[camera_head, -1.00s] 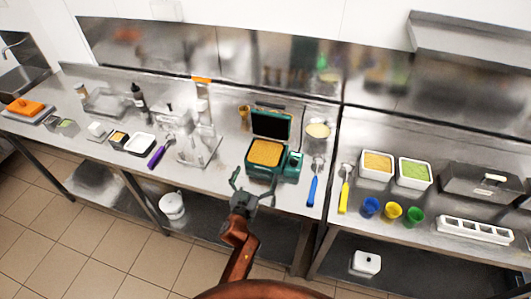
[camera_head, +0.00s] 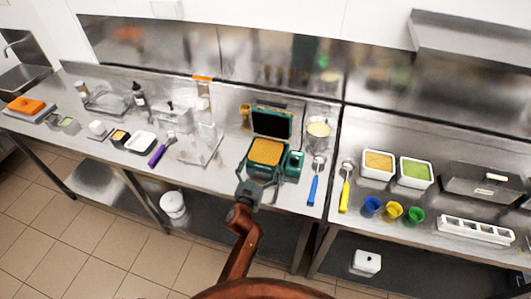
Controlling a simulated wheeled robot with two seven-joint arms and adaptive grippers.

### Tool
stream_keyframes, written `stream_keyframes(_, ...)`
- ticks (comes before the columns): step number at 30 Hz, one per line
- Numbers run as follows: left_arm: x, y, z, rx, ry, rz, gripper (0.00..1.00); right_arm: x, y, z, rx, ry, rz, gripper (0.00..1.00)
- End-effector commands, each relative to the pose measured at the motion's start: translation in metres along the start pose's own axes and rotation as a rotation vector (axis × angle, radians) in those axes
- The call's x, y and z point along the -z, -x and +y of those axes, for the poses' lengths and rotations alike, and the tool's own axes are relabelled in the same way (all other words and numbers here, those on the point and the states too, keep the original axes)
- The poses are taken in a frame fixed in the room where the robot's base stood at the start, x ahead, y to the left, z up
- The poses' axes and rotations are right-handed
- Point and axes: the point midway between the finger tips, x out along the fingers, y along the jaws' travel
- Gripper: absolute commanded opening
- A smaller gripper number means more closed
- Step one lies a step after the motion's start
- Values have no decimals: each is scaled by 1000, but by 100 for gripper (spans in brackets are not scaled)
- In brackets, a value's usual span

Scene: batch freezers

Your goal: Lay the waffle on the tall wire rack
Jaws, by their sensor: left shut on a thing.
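The waffle (camera_head: 266,151) is golden and square and lies on the lower plate of the open green waffle iron (camera_head: 272,128). My left gripper (camera_head: 254,174) reaches over the counter's front edge to the near side of the iron. Its fingers are at the waffle's front edge and are shut on it. The tall wire rack may be the pale, see-through stand (camera_head: 205,145) left of the iron; its detail is too faint to be sure. My right gripper is out of the picture.
A blue-handled scoop (camera_head: 313,184) and a yellow-handled scoop (camera_head: 345,190) lie to the right. A purple-handled tool (camera_head: 158,154) lies to the left. A bowl (camera_head: 318,130) stands behind the iron's right side. Bare counter shows left of the gripper.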

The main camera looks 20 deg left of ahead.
Motion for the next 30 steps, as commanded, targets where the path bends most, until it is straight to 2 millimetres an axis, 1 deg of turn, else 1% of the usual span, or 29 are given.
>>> stream_keyframes(5,1,0,0,0,0,1,74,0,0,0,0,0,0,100)
stream_keyframes(8,6,0,0,1,0,2,74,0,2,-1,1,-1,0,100)
stream_keyframes(11,15,0,0,-1,-2,3,74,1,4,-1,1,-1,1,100)
stream_keyframes(15,36,0,0,-2,-1,5,74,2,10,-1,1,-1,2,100)
stream_keyframes(17,44,7,-7,1,-4,3,74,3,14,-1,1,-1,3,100)
stream_keyframes(20,65,21,-16,0,-5,5,74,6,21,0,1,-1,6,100)
stream_keyframes(24,98,43,-32,-2,-5,5,74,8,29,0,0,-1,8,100)
stream_keyframes(26,100,56,-42,0,-4,1,74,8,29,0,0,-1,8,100)
stream_keyframes(30,113,81,-60,-1,-4,1,74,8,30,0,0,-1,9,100)
